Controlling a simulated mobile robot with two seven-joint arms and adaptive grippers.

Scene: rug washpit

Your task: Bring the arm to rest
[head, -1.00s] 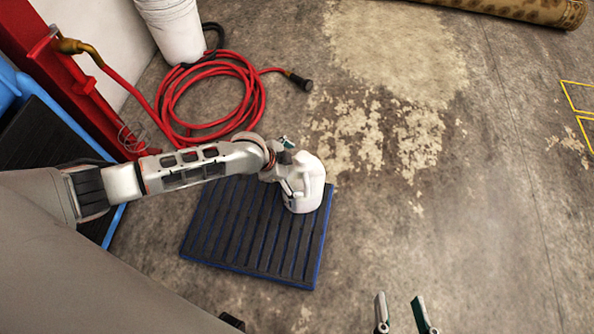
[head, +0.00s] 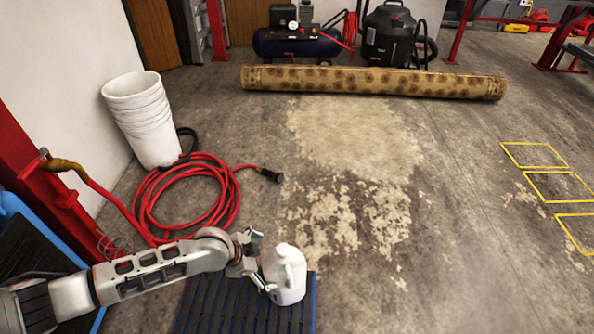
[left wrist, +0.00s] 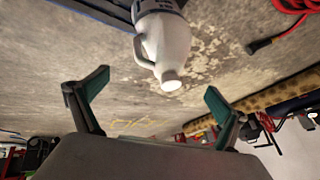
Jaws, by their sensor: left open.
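My left gripper (head: 256,262) is open beside a white jug (head: 287,275) that stands upright on a dark slatted mat (head: 215,305) with a blue edge. In the left wrist view, the gripper's two green-lined fingers (left wrist: 155,100) are spread wide with nothing held. There the jug (left wrist: 168,45) appears upside down, beyond the fingers and in line with the gap between them. No contact between fingers and jug is visible. My left arm stretches out low from the left. My right gripper is out of view.
A red hose (head: 190,195) lies coiled behind the arm, next to stacked white buckets (head: 145,120). A rolled rug (head: 375,82) lies at the back, before a compressor (head: 300,42) and a black vacuum (head: 390,35). Yellow floor outlines (head: 555,187) are at right. The middle floor is clear.

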